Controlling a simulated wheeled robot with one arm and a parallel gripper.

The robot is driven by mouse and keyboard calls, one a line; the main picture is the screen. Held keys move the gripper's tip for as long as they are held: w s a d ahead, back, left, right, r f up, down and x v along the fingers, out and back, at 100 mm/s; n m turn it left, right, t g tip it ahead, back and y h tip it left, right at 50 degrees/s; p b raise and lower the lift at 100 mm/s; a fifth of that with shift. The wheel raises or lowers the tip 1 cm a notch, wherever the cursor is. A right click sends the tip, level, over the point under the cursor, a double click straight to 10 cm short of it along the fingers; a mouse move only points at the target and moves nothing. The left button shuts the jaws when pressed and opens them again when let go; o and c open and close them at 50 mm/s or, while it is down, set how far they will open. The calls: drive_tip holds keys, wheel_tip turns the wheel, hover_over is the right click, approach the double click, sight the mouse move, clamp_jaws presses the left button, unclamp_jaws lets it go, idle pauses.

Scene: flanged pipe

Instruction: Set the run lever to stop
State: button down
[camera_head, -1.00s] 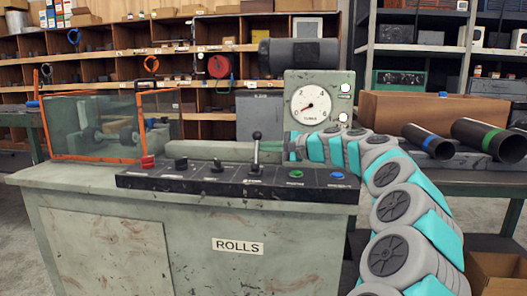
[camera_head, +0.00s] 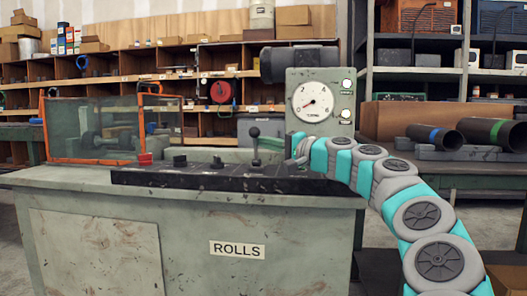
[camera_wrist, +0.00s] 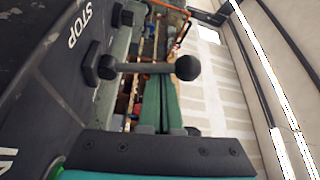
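The run lever (camera_head: 254,150) is a dark stick with a ball knob on the sloped black control panel (camera_head: 180,181). It stands close to upright in the head view. In the wrist view the lever (camera_wrist: 155,68) lies across the middle, its knob to the right and base to the left. The word STOP (camera_wrist: 78,25) is printed on the panel at upper left. Part of another label shows at lower left, unreadable. My gripper (camera_head: 292,145) is just right of the lever in the head view. Its green fingers (camera_wrist: 161,88) look closed together, with nothing visible between them.
A pressure gauge box (camera_head: 313,100) stands behind my gripper. Other switches (camera_head: 180,161) and a red knob (camera_head: 145,159) are left of the lever. An orange-framed guard (camera_head: 88,130) stands at the left. Black pipes (camera_head: 492,133) lie at right.

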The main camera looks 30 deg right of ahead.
drive_tip(key=shift+s+a+f, duration=0.2)
drive_tip(key=shift+s+a, duration=0.1)
idle(0.5)
